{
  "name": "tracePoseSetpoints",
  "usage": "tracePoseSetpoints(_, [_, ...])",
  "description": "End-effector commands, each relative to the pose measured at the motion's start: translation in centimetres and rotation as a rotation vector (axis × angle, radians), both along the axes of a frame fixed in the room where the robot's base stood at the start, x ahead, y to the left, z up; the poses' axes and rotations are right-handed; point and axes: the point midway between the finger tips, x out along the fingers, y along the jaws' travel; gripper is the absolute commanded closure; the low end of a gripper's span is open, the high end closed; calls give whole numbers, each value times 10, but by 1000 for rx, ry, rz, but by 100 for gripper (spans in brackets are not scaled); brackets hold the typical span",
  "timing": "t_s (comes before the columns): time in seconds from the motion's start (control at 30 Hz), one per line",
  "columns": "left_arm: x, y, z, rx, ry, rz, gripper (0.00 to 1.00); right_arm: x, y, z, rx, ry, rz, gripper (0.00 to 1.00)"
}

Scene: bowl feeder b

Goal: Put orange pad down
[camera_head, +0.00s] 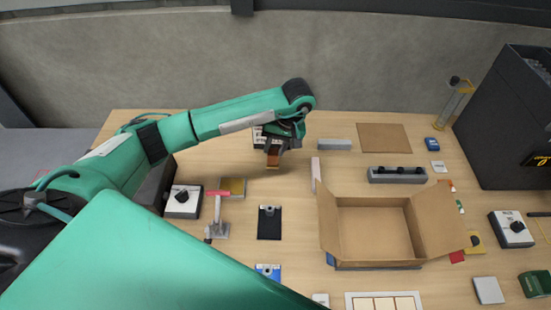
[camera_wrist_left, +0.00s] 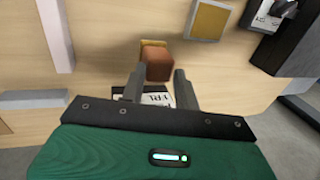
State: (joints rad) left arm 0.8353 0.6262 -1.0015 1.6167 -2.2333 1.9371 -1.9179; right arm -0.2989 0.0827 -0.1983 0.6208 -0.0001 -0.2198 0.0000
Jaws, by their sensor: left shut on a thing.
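My left gripper (camera_head: 273,153) reaches over the back middle of the table and points down. It is shut on the orange pad (camera_head: 272,161), a small brownish-orange block held below the fingers. In the left wrist view the orange pad (camera_wrist_left: 156,63) sits at the tips of the two grey fingers, left gripper (camera_wrist_left: 157,80). A yellowish-tan edge shows just beyond the pad there. I cannot tell whether the pad touches the table. My right gripper is not in view.
An open cardboard box (camera_head: 375,228) stands right of centre. Near the gripper are a pale pink bar (camera_head: 316,174), a grey block (camera_head: 334,145), a framed yellow pad (camera_head: 233,187) and a black plate (camera_head: 269,225). A printed label (camera_wrist_left: 158,99) lies behind the fingers. Bare table surrounds the pad.

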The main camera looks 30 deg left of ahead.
Motion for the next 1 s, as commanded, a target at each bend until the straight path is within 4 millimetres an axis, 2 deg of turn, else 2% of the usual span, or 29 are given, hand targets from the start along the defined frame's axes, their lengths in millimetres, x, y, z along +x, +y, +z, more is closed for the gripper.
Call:
tracePoseSetpoints(0.1, [-1, -1, -17, 0, 3, 0, 100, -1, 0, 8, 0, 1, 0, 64])
tracePoseSetpoints(0.37, [-1, 0, -37, 0, 3, 0, 100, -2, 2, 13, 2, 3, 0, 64])
tracePoseSetpoints(0.57, [-1, -1, -65, -1, 3, 0, 100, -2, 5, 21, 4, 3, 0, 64])
tracePoseSetpoints(0.93, [0, 0, -73, 0, -1, -1, 100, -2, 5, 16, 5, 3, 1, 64])
tracePoseSetpoints(0.97, [0, 0, -72, 0, 0, -2, 65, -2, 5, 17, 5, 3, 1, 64])
tracePoseSetpoints(1.0, [0, 0, -71, 0, 1, -2, 57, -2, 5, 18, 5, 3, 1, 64])
